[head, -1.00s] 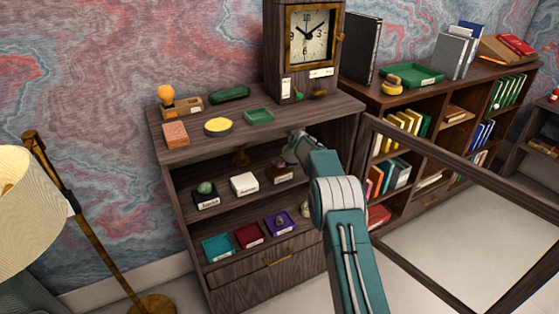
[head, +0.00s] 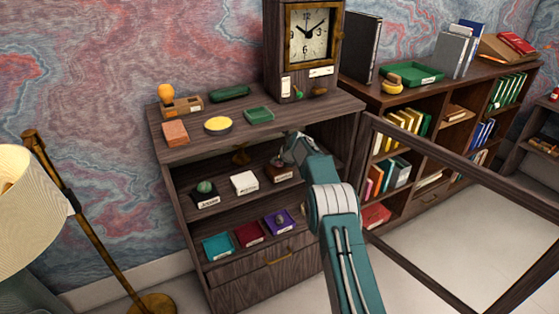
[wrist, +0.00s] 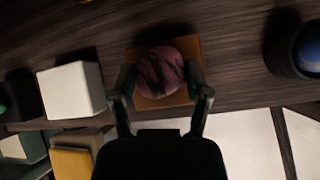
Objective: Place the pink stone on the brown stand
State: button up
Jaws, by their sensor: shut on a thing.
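The pink stone (wrist: 160,68) is between the two fingers of my gripper (wrist: 162,84) in the wrist view. My gripper is shut on it. The brown stand (wrist: 147,102) lies right behind the stone in that view, and its square edges show around it. I cannot tell whether the stone touches the stand. My arm comes in from the right there, and the fingers are mostly hidden.
A white stand (head: 244,183) is left of the brown one, and a green stone (head: 205,187) sits on a dark stand farther left. Teal (head: 217,246), red and purple trays are on the shelf below. A dark cup with a blue ball (wrist: 309,50) is on the right.

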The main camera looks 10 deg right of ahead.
jog(key=o, duration=1.3)
